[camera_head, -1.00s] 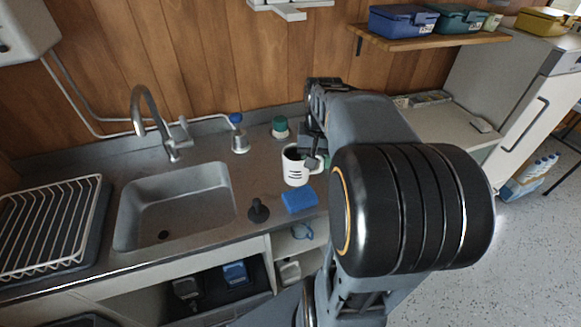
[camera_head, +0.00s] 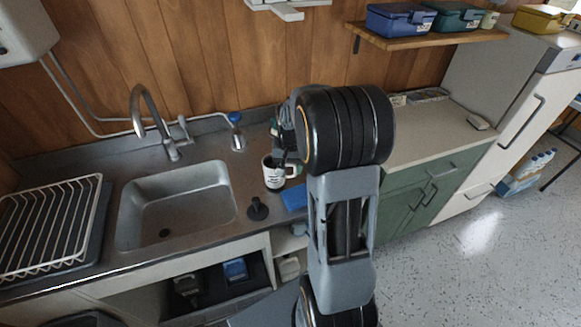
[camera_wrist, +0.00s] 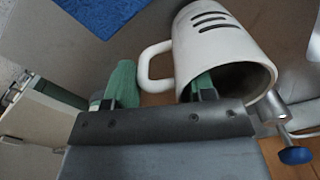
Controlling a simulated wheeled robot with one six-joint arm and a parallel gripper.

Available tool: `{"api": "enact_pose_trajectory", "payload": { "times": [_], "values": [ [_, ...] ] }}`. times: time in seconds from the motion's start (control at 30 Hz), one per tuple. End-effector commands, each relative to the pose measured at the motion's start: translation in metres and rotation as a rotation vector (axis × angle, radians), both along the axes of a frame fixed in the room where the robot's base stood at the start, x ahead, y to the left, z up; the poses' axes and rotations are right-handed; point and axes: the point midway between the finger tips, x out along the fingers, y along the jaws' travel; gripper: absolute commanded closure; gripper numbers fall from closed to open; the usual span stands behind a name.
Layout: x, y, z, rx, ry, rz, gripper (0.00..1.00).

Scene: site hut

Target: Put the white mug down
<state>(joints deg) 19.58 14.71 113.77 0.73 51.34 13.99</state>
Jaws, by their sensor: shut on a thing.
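The white mug (camera_head: 273,181) with dark stripes is upright over the counter, between the sink and the wall-side right end, in the head view. Its handle shows on the right there. In the wrist view the mug (camera_wrist: 228,45) fills the upper right, with its open rim and handle towards my gripper (camera_wrist: 162,90). The green fingertips lie on either side of the handle, the right one at the mug's rim. My gripper is shut on the mug; the exact grip is partly hidden. I cannot tell whether the mug's base touches the counter.
A blue cloth or sponge (camera_head: 294,198) and a black knobbed plug (camera_head: 257,209) lie close to the mug. The sink (camera_head: 175,205) and tap (camera_head: 147,115) are to the left, with a blue-topped fitting (camera_head: 236,135) behind. A drying rack (camera_head: 48,225) stands far left.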

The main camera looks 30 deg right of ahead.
Motion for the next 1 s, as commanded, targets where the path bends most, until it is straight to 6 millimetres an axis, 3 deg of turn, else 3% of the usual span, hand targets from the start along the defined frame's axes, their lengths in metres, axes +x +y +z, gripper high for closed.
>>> {"api": "enact_pose_trajectory", "payload": {
  "times": [0.53,0.57,0.8,1.0],
  "values": [
    [-0.0003,-0.0001,-0.0103,-0.001,-0.001,0.0,0.9],
    [-0.0005,0.0,-0.0094,0.0,0.0,0.0,0.47],
    [-0.0006,0.0,-0.0091,0.0,0.0,0.0,0.25],
    [-0.0005,0.0,-0.0088,0.0,0.0,0.0,0.25]
  ]
}}
